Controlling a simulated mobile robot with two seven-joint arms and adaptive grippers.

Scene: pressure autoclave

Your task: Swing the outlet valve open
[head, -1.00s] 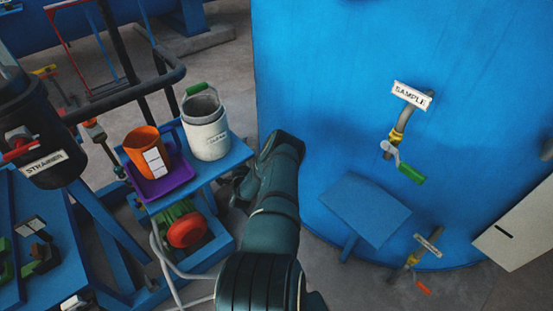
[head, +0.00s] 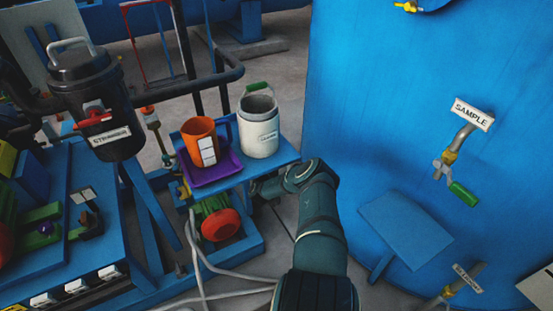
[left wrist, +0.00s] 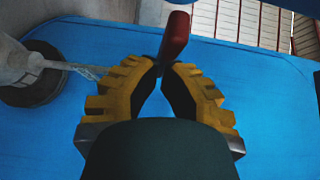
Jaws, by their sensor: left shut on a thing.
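In the left wrist view, my left gripper (left wrist: 160,72) has its yellow fingers closed at the tips on the lower end of a red lever handle (left wrist: 174,42). This looks like a valve handle, but its valve body and any label are hidden. A blue surface (left wrist: 270,100) lies behind the fingers. In the head view, one of my arms reaches to behind the small blue shelf, and its gripper is hidden there. My right gripper is not seen.
The big blue tank (head: 400,110) stands at the right with a green-handled sample valve (head: 462,193) and a blue plate (head: 405,230). The small shelf (head: 284,155) carries an orange cup (head: 198,138) and a white pail (head: 258,135). The black strainer (head: 95,90) stands left.

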